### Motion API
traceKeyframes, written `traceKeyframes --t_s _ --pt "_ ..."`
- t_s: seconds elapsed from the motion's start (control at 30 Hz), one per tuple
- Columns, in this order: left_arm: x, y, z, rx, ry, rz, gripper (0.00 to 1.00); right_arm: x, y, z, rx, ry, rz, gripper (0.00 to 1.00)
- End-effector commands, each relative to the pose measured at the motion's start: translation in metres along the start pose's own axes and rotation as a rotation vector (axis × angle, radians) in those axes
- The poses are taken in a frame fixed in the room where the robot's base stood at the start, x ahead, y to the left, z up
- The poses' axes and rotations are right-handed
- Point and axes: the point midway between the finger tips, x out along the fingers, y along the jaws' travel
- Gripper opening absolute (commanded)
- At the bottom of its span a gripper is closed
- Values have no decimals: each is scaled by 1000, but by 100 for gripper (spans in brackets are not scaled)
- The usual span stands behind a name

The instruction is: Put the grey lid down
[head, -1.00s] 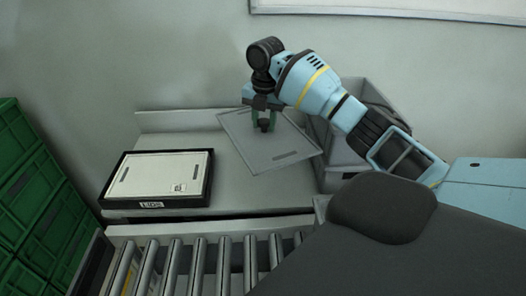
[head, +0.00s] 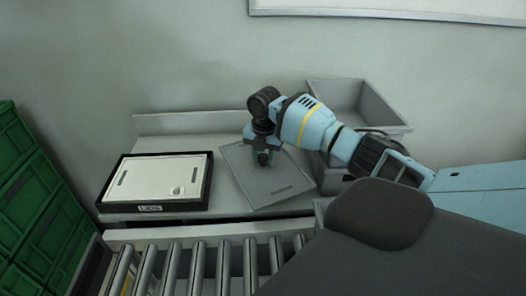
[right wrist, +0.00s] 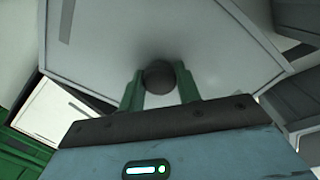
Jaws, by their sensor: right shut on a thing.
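The grey lid (head: 272,190) is a flat panel over the right part of the grey bench (head: 225,205), turned at an angle. It fills much of the right wrist view (right wrist: 215,35). My right gripper (head: 263,158) is above the lid, with its green fingers shut on the lid's dark round knob (right wrist: 158,75). The lid is low over the bench; I cannot tell whether it touches. My left gripper is not in view.
A black tray labelled LIDS (head: 150,208) with a white lid (head: 160,178) in it is left of the grey lid. A grey bin (head: 395,120) stands at the right. A roller conveyor (head: 200,262) runs in front. Green crates (head: 30,195) are stacked at left.

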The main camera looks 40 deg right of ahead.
Motion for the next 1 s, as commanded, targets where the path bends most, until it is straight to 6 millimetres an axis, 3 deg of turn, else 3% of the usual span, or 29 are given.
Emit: traceKeyframes --t_s 0.3,0.83,0.87,1.0 --pt "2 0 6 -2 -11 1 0 51 -2 -3 0 3 -4 7" --pt "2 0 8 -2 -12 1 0 61 -2 -2 0 1 -2 7" --pt "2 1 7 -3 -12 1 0 61 -2 -2 0 1 -2 36" --pt "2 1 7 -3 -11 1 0 60 -2 -2 0 1 -2 54"
